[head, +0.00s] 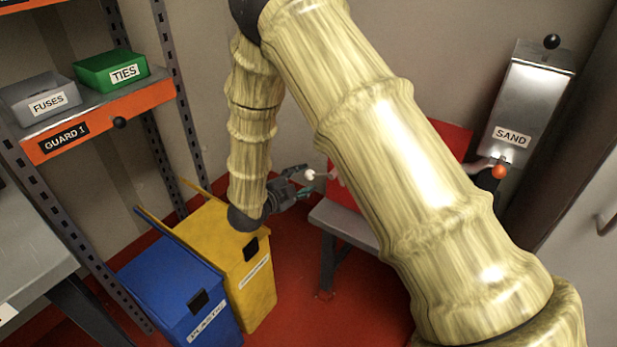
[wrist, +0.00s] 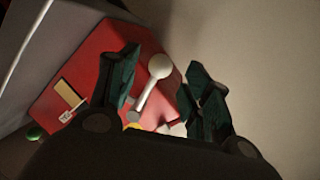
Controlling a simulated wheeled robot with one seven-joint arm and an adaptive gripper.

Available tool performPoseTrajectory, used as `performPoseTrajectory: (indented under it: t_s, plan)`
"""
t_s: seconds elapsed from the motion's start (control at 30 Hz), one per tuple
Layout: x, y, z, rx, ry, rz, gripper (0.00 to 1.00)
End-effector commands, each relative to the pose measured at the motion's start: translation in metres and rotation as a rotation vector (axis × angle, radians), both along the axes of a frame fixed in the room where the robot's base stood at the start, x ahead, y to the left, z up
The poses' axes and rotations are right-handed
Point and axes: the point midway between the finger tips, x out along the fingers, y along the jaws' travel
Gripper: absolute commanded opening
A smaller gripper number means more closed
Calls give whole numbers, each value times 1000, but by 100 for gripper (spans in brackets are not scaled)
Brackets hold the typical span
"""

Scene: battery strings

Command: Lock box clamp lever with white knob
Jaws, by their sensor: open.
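The clamp lever with a white knob shows in the wrist view, its round knob (wrist: 159,66) on a thin pale rod that runs down to the red box (wrist: 85,60). In the head view the white knob (head: 309,174) is just right of my gripper (head: 303,180). The red box (head: 455,140) sits on a grey bench, partly hidden behind my arm. My gripper (wrist: 162,85) is open, with one dark green finger on each side of the knob and rod in the wrist view. I cannot tell whether a finger touches the lever.
A yellow bin (head: 225,250) and a blue bin (head: 165,280) stand below my gripper at left. The grey bench (head: 340,222) supports the box. A metal SAND box (head: 525,95) hangs at right. Shelving with a FUSES tray (head: 40,97) is at left.

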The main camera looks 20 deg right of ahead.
Motion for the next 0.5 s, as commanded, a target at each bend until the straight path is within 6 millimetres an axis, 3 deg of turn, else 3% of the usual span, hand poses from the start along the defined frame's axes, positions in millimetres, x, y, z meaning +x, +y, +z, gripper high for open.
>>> performPoseTrajectory:
  t_s: [0.2,0.5]
  plan:
    - [18,-23,-8,-1,0,-1,49]
    - [27,-35,-10,0,0,0,49]
